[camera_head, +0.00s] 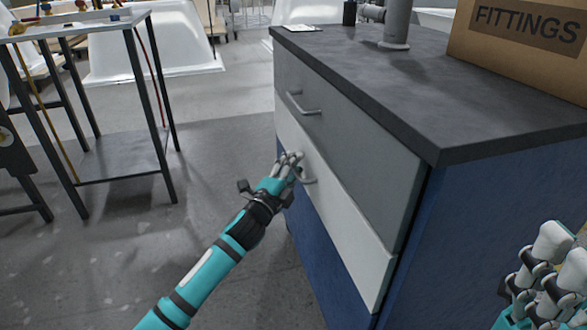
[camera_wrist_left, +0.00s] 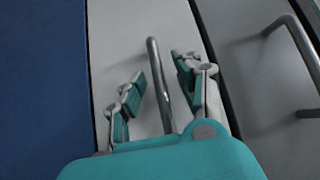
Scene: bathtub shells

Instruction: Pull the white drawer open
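The white drawer (camera_head: 348,222) is the lower light front on the side of a blue cabinet, below a grey drawer (camera_head: 360,145). It looks shut. Its metal handle (camera_head: 309,180) is partly hidden by my left gripper (camera_head: 289,163). In the left wrist view the white drawer (camera_wrist_left: 120,40) fills the middle, and its bar handle (camera_wrist_left: 161,80) lies between the two fingers of my left gripper (camera_wrist_left: 156,88). The fingers are apart, with gaps to the bar. My right gripper (camera_head: 545,278) is at the lower right, away from the drawer; its finger opening is unclear.
The grey drawer has its own handle (camera_head: 302,104). A cardboard box marked FITTINGS (camera_head: 520,55) and a grey metal fitting (camera_head: 396,25) stand on the dark worktop (camera_head: 440,85). A metal-framed table (camera_head: 95,25) stands at left. Open floor (camera_head: 110,235) lies left of the cabinet.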

